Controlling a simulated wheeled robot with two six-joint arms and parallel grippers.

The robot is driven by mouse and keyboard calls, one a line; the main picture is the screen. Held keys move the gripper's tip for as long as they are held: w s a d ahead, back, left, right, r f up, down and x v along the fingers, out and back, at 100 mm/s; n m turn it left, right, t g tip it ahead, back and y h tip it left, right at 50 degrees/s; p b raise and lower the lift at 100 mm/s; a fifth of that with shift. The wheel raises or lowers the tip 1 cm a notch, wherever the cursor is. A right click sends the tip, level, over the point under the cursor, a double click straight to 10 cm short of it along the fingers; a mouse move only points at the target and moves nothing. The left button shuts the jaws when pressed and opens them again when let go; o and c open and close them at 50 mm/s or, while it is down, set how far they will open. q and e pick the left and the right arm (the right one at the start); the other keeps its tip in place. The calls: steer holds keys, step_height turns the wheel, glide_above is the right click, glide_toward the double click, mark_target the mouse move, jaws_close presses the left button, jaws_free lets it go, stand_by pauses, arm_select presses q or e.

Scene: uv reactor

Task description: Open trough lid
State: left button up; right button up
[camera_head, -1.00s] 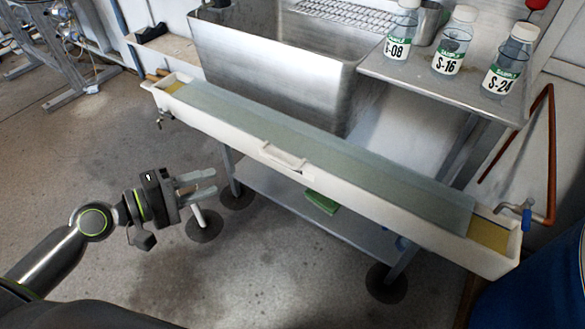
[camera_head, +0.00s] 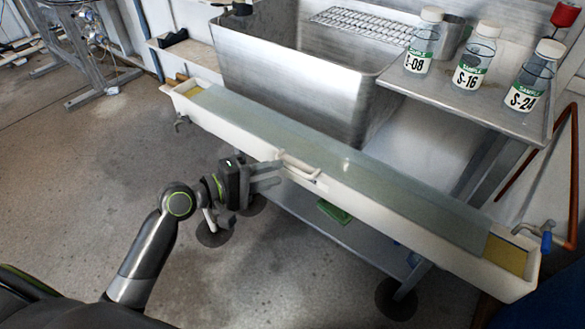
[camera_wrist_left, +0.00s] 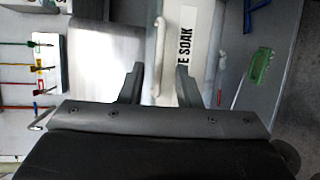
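The long white trough (camera_head: 410,232) runs from the upper left to the lower right, in front of the steel sink. A flat grey-green lid (camera_head: 345,162) covers most of it, leaving the yellowish ends bare. A white bar handle (camera_head: 298,166) stands out at the lid's front edge. My left gripper (camera_head: 278,175) is open just left of the handle. In the left wrist view the handle (camera_wrist_left: 158,50) shows as a pale bar beyond the gap between my fingertips (camera_wrist_left: 159,70); the fingers are not closed on it. My right gripper is not in view.
Sample bottles (camera_head: 473,62) stand on a steel shelf (camera_head: 480,105) at the upper right. The steel sink (camera_head: 295,85) is behind the trough. A tap with a blue handle (camera_head: 546,240) is at the trough's right end. A green item (camera_head: 333,211) lies below on the lower shelf.

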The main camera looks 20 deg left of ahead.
mark_target(292, 167)
arm_select(q)
steer(key=x, duration=0.5)
steer(key=shift+w+d+f+b, duration=0.1)
steer(key=shift+w+d+b, duration=0.15)
steer(key=shift+b, duration=0.1)
jaws_close()
steer(key=shift+f, duration=0.1)
